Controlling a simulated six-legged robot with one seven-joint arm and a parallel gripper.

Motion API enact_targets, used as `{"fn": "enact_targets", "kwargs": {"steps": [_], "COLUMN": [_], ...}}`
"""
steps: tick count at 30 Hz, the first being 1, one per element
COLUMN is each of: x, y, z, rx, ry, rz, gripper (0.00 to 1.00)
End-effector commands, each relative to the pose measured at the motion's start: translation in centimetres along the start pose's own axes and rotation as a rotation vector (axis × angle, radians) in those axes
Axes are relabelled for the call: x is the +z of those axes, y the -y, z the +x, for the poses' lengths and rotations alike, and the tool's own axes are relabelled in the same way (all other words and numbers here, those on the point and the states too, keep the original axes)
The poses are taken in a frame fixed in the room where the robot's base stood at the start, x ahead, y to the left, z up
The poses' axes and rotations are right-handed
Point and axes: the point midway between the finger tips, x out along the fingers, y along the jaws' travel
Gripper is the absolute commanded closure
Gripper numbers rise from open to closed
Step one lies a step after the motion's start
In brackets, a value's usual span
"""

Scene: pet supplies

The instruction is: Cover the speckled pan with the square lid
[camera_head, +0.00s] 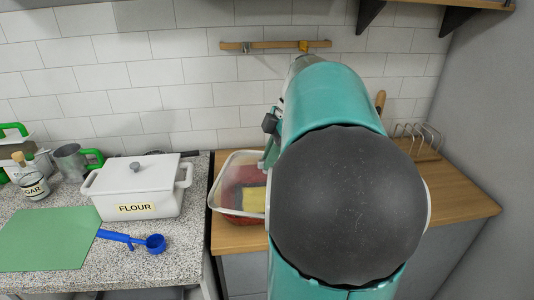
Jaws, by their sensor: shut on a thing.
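A clear, square-cornered lid with a pale rim (213,194) shows left of my arm, over the wooden counter. Its right part is hidden behind the arm. Beneath and through it I see a red vessel (238,219), which looks like the pan; I cannot make out its speckles. A yellow block (254,199) shows inside it. My gripper (268,155) is mostly hidden behind my teal arm; a small part shows at the lid's far right side, and it is shut on the lid. I cannot tell whether lid and pan touch.
A white flour box (135,190) stands on the speckled stone counter at left, with a blue scoop (140,241), green mat (45,240), metal mug (70,160) and sugar jar (32,183). A wire rack (418,140) stands behind at right. Bare wood (460,195) lies at right.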

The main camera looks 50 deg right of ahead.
Motion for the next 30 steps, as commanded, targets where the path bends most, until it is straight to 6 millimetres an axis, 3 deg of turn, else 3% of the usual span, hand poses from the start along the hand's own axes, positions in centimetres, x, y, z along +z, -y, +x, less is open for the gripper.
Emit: {"fn": "enact_targets", "kwargs": {"steps": [4, 8, 14, 21, 25, 30], "x": [-0.3, -0.1, 1.0, 2.5, 3.0, 3.4], "y": [1.1, 0.4, -3.7, -9.4, -11.6, -12.9], "z": [-0.5, -0.4, 1.0, 3.9, 5.4, 6.4], "rx": [0.002, -0.007, -0.038, -0.08, -0.097, -0.107], "ry": [0.0, 0.0, -0.001, 0.0, -0.001, 0.0], "rz": [-0.004, -0.02, -0.089, -0.194, -0.236, -0.264], "gripper": [1.0, 1.0, 1.0, 1.0, 1.0, 1.0]}}
